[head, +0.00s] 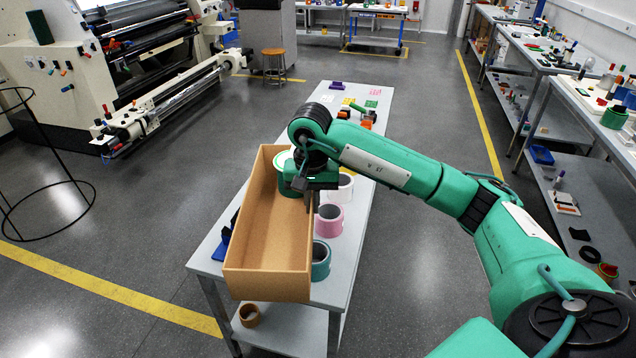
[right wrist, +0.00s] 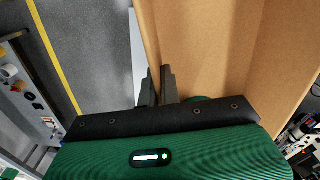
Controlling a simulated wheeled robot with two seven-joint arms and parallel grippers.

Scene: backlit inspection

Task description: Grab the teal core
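The teal core (head: 321,261) stands on the table just outside the near right side of a cardboard box (head: 268,284), beside a pink core (head: 329,220). My right gripper (head: 313,203) is by the box's right wall, beyond the teal core and apart from it. In the right wrist view its two dark fingers (right wrist: 159,88) are close together, with the box wall's edge running up to them. I cannot tell whether they pinch the wall. The teal core is not seen there. My left gripper is not in view.
A white core (head: 345,187) stands beyond the pink one. A round green thing with a pale top (head: 284,159) shows at the box's far end, partly hidden by my wrist. A brown core (head: 249,315) lies on the lower shelf. The box's near floor is empty.

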